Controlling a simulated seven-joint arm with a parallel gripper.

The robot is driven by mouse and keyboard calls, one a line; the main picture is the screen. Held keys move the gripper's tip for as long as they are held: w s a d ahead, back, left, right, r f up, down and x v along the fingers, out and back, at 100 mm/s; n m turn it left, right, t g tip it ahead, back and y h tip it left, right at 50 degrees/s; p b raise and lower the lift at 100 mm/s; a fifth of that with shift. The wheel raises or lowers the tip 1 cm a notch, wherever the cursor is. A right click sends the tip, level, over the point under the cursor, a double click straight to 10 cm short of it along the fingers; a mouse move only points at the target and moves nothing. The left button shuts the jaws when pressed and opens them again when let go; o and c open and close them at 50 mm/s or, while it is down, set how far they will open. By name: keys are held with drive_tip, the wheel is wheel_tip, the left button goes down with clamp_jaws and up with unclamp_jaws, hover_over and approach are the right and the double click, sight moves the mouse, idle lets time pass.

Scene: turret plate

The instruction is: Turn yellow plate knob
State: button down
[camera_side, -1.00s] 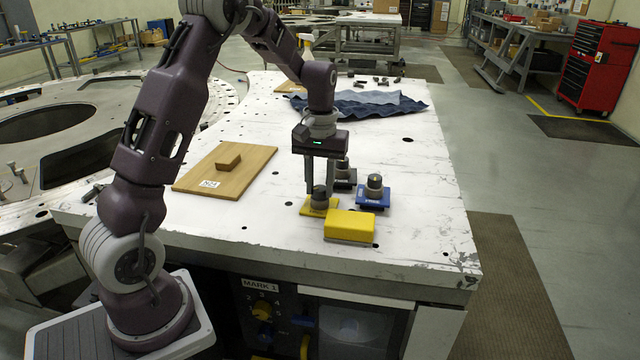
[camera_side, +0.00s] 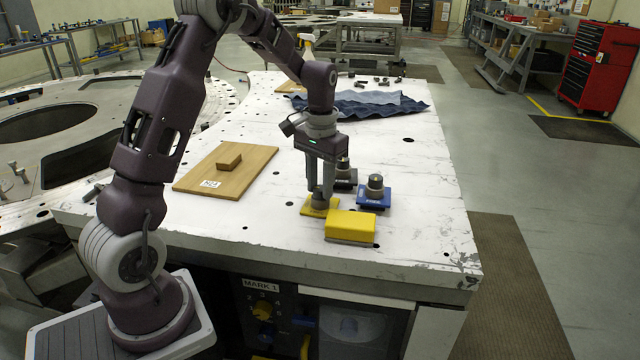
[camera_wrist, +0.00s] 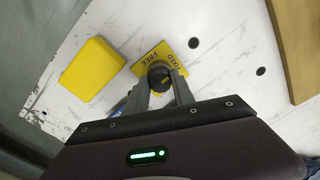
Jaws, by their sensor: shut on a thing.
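The yellow plate (camera_side: 313,209) lies flat on the white table, with a dark round knob (camera_side: 318,197) standing on it. In the wrist view the plate (camera_wrist: 150,60) shows the words FREE and FIXED beside the knob (camera_wrist: 158,72). My gripper (camera_side: 319,199) points down over the plate, its fingers shut on the knob from both sides. The fingers (camera_wrist: 160,84) partly hide the knob in the wrist view. I cannot tell which word the knob is turned to.
A yellow block (camera_side: 350,225) sits close in front of the plate. A blue plate with a knob (camera_side: 374,191) and a black plate with a knob (camera_side: 343,176) stand to the right and behind. A wooden board (camera_side: 225,171) lies to the left. Blue cloth (camera_side: 365,104) is farther back.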

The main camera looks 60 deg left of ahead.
sight(320, 189)
drive_tip(key=c, duration=1.1)
unclamp_jaws()
drive_tip(key=shift+o, duration=0.2)
wheel_tip(320, 189, up, 7)
drive_tip(key=shift+r, duration=0.1)
drive_tip(key=s+d+r+m+t, duration=0.2)
drive_tip(key=s+d+r+t, duration=0.1)
drive_tip(key=s+d+r, duration=0.75)
drive_tip(key=s+d+f+t, duration=0.1)
drive_tip(key=s+d+f, duration=0.1)
drive_tip(key=s, duration=0.5)
drive_tip(key=s+d+f+m+t, duration=0.1)
drive_tip(key=s+d, duration=0.3)
drive_tip(key=s, duration=0.3)
drive_tip(key=shift+d+f+t, duration=0.3)
drive_tip(key=shift+d+f, duration=0.05)
drive_tip(key=shift+d, duration=0.05)
